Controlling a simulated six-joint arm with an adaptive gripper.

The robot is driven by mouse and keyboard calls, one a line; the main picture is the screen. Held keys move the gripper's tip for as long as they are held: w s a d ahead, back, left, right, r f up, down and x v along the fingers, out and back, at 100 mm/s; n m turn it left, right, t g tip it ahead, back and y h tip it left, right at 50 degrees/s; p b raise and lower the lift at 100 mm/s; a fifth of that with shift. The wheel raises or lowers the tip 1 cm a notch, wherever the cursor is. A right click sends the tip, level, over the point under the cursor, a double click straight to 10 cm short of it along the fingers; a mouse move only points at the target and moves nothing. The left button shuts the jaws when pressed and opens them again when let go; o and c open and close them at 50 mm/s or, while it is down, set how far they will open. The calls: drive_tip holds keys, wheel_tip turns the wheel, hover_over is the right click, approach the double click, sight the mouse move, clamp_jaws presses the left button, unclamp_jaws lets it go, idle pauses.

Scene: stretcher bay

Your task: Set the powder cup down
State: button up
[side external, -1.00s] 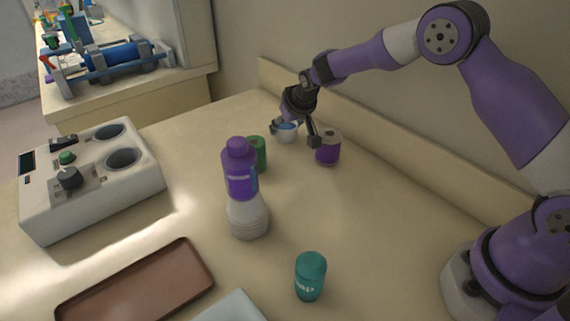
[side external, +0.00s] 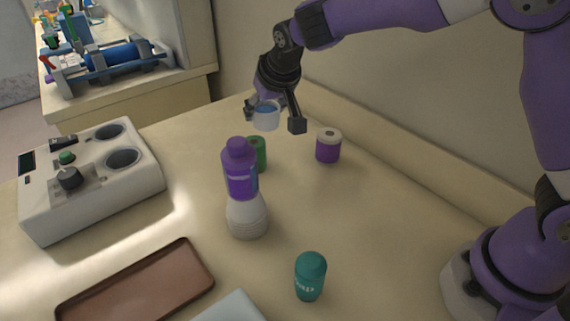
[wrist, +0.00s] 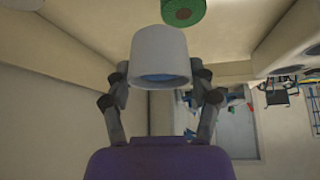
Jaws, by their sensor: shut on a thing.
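The powder cup (side external: 266,120) is a small white cup with blue inside its mouth. My gripper (side external: 273,115) is shut on it and holds it in the air above the back of the table, roughly upright. In the wrist view the cup (wrist: 160,55) sits between the two fingers of my gripper (wrist: 161,74), with its blue inside partly visible.
A purple-topped bottle (side external: 240,170) stands in front of a green roll (side external: 262,153), partly hiding it. A purple roll (side external: 328,147) stands to the right. A teal bottle (side external: 310,277), brown tray (side external: 140,285) and white device with two round wells (side external: 95,190) occupy the front and left.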

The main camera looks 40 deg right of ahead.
wheel_tip(320, 180, up, 12)
drive_tip(key=s+a+n, duration=0.1)
drive_tip(key=s+a, duration=0.3)
drive_tip(key=s, duration=0.6)
drive_tip(key=s+a, duration=0.4)
drive_tip(key=s, duration=0.6)
wheel_tip(320, 180, down, 11)
drive_tip(key=d, duration=0.1)
drive_tip(key=w+d+f, duration=0.4)
drive_tip(key=d, duration=0.1)
drive_tip(key=w+d+f, duration=0.2)
drive_tip(key=d+f, duration=0.1)
drive_tip(key=shift+w+d, duration=0.15)
drive_tip(key=shift+w, duration=0.25)
drive_tip(key=shift+w+d+f, duration=0.1)
drive_tip(key=shift+w+f, duration=0.05)
drive_tip(key=shift+f, duration=2)
